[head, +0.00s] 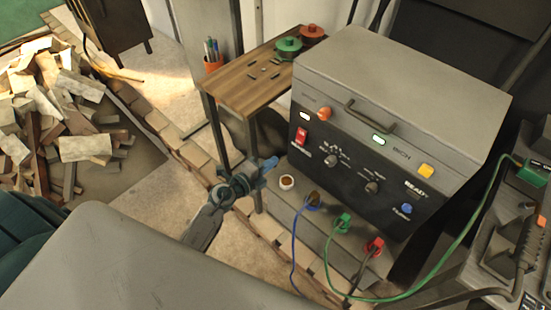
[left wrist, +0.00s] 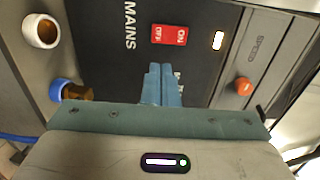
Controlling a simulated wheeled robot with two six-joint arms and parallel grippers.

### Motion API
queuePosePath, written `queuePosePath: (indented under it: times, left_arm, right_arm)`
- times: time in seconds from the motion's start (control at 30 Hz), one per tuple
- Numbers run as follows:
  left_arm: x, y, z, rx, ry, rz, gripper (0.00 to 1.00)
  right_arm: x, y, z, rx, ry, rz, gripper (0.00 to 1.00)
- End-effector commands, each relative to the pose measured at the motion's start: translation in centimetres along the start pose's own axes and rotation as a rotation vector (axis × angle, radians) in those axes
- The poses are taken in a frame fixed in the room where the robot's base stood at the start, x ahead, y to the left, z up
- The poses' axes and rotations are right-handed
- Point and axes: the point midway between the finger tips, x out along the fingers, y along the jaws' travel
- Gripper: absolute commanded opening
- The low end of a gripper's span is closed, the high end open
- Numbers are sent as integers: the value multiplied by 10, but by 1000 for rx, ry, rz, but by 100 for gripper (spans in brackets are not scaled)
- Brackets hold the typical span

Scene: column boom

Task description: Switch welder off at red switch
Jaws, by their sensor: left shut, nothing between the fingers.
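The welder (head: 400,92) is a grey box with a black front panel. Its red switch (head: 301,135) sits at the left of that panel, and in the left wrist view the red switch (left wrist: 168,35) carries ON and OFF marks beside the word MAINS. My left gripper (head: 268,164) is in front of and lower left of the switch, with a gap between. In the left wrist view my left gripper (left wrist: 161,78) has its blue fingers together, empty, pointing toward the switch. A white lamp (left wrist: 218,40) beside the switch is lit. My right gripper is not in view.
Rubble (head: 60,110) lies far left.

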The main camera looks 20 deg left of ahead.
Motion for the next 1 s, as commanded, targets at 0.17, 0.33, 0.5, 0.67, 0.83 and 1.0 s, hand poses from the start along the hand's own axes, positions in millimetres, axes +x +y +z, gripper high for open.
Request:
queuePosePath:
  times: [0.17,0.33,0.5,0.67,0.83,1.0]
  left_arm:
    - [40,-1,0,-2,0,-2,0]
    - [76,0,0,-2,0,-2,0]
    - [102,0,0,-1,0,-1,0]
    - [115,0,0,-1,-1,-1,0]
    - [119,0,0,0,-1,-1,0]
    - [118,0,0,0,-1,0,0]
  right_arm:
    - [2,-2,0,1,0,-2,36]
    - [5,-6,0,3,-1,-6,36]
    - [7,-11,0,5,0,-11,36]
    - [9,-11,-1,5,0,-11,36]
    - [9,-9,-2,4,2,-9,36]
    - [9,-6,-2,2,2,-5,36]
